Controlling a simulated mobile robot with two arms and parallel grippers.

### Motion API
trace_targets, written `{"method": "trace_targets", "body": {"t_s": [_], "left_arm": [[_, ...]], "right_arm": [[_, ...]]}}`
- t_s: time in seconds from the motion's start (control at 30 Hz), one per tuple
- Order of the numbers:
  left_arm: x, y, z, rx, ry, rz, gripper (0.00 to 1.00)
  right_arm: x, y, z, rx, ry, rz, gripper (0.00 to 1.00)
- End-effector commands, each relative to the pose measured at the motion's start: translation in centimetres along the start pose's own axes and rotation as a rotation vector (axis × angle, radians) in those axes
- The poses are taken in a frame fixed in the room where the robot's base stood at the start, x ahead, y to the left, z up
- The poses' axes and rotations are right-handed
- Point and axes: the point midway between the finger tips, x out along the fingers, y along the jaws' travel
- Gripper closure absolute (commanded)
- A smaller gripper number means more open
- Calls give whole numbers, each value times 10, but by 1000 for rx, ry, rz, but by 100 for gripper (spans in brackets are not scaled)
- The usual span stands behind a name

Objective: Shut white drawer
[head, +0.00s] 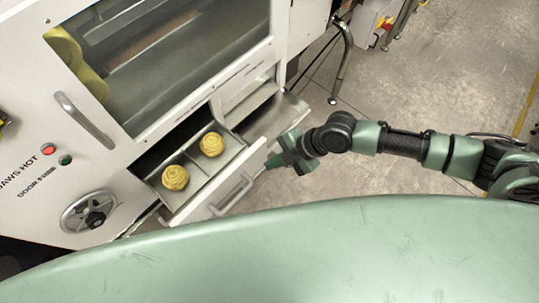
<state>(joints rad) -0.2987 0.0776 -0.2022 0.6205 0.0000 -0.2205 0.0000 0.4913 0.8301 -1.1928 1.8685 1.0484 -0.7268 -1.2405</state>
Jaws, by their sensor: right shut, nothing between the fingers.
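The white drawer (207,208) is pulled out from the lower part of the white machine. Its front panel has a pale bar handle (231,195). Two yellow, ridged round items (211,144) and (175,178) lie in its metal compartments. My right gripper (270,163) is shut and empty, at the right end of the drawer front, beyond the handle. I cannot tell whether its fingertips touch the panel. My left gripper is not in view.
The white machine (45,120) has a large window, a long door handle (84,120), a handwheel (89,212), and red and green buttons. A metal leg (342,65) stands on the floor at the top. The grey floor (430,80) on the right is mostly clear.

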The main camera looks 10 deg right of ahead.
Motion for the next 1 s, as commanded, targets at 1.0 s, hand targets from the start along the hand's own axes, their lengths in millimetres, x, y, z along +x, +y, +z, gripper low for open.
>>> {"method": "trace_targets", "body": {"t_s": [1.0], "left_arm": [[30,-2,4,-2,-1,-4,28]], "right_arm": [[39,63,2,-3,3,6,100]]}}
